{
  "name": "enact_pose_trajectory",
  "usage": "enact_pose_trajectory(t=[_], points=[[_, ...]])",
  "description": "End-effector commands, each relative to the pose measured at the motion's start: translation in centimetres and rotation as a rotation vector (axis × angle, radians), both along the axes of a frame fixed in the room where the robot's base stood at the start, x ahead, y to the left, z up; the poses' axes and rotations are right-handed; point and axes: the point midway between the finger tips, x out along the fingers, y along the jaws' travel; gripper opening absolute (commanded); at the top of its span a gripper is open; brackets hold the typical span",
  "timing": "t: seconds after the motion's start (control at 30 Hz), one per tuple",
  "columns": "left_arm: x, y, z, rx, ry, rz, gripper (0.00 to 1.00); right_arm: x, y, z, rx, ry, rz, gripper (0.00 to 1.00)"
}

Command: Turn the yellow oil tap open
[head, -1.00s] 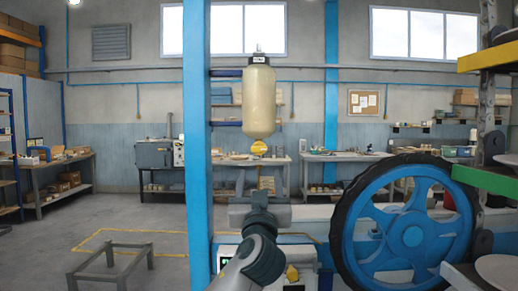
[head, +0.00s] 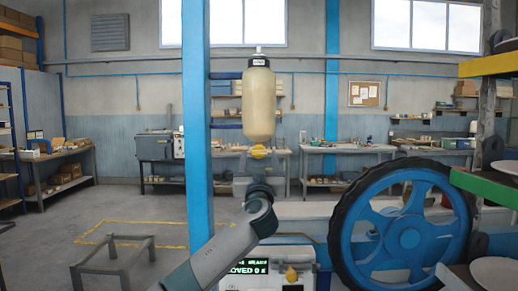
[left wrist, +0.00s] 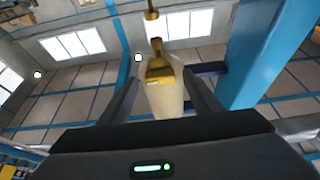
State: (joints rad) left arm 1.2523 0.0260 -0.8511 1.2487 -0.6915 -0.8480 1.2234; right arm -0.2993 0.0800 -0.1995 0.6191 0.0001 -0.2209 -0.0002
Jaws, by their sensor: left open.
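The yellow oil tap (head: 259,152) sits at the bottom end of a cream-coloured tank (head: 258,100) beside the blue post. My left gripper (head: 254,172) is just below the tap in the head view, seen from behind, with its fingers hard to make out. In the left wrist view, the open left gripper (left wrist: 162,78) points up at the tank. The yellow tap (left wrist: 158,68) appears between its two dark fingers, with the pale tank (left wrist: 168,100) around it. I cannot tell whether a finger touches the tap. My right gripper is not in view.
A blue post (head: 197,110) stands close to the left of the tank. A large blue wheel with a black tyre (head: 405,225) is at the right. A machine with a green display (head: 250,268) is below. A low grey frame (head: 125,250) stands on the floor at the left.

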Motion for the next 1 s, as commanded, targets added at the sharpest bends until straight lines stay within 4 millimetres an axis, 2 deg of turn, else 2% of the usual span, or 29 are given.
enact_pose_trajectory(t=[0.03, 0.3, 0.73, 0.77, 0.9, 0.93, 1.0], points=[[0.6, 0.1, 0.6, 0.001, 0.0, 0.002, 0.58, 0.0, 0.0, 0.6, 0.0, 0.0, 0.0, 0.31], [2.6, 0.0, 1.2, 0.001, -0.001, 0.0, 0.58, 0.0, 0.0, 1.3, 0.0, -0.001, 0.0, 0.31], [3.0, 0.0, 1.2, 0.0, 0.0, -0.001, 0.58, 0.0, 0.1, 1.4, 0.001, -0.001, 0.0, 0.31], [3.0, 0.0, 1.2, 0.0, 0.0, -0.001, 0.55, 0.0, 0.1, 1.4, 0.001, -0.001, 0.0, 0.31], [3.0, 0.0, 1.2, 0.0, 0.0, -0.001, 0.22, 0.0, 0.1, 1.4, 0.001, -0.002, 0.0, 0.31], [3.0, 0.0, 1.2, 0.0, 0.0, -0.001, 0.16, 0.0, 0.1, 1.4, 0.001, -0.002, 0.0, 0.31], [3.0, 0.0, 1.2, 0.0, 0.0, -0.001, 0.17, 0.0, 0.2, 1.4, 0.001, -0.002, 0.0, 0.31]])
